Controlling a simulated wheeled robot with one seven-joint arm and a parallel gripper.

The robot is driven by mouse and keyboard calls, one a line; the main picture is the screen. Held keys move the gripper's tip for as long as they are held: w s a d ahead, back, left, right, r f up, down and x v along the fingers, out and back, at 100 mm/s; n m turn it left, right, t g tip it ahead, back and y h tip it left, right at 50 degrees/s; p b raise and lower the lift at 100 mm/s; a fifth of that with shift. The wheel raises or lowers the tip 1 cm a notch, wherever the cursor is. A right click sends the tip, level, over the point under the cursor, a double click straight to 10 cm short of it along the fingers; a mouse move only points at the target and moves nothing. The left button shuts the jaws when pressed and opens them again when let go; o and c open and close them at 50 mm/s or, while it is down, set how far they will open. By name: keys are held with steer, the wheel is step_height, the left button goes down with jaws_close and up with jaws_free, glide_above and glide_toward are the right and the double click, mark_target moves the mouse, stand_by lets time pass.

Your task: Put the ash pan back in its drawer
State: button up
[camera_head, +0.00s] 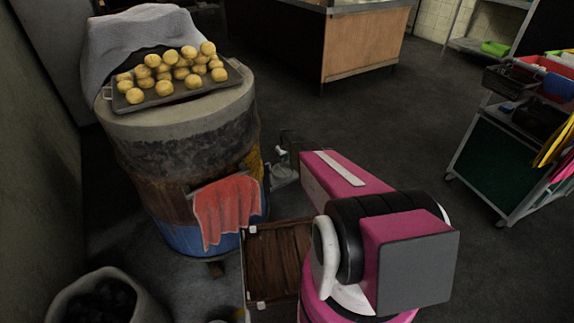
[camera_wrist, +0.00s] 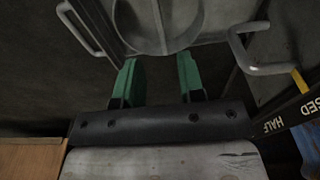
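My gripper (camera_wrist: 158,62) shows in the wrist view with its two green fingers apart. Nothing is clearly clamped between them. Just beyond the fingertips is a grey metal piece (camera_wrist: 165,42) with a rounded rim and an upright strip; I cannot tell whether it is the ash pan. A bar handle (camera_wrist: 82,30) is at its left and a bent grey handle (camera_wrist: 245,55) with a yellow end at its right. In the head view the barrel oven (camera_head: 180,150) stands at left. I cannot make out the drawer or the gripper there.
A tray (camera_head: 122,103) of several round buns sits on the oven beside a grey cloth (camera_head: 115,45). A red cloth (camera_head: 227,208) hangs in front. A wooden slatted piece (camera_head: 275,260) and a coal bucket (camera_head: 145,305) are low down. A cart (camera_head: 500,165) stands right; the mid floor is clear.

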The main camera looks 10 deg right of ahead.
steer(key=s+r+m, duration=0.1)
steer(key=s+r, duration=0.9)
steer(key=s, duration=0.4)
steer(key=s+a+r+m, duration=0.1)
steer(key=s+r+m, duration=0.1)
steer(key=s+r, duration=0.9)
steer(key=s+r+m+g, duration=0.1)
steer(key=s+r, duration=0.9)
steer(key=s, duration=0.6)
steer(key=shift+s+a+r+h, duration=0.2)
steer(key=shift+s+r+h, duration=0.1)
steer(key=shift+s, duration=0.05)
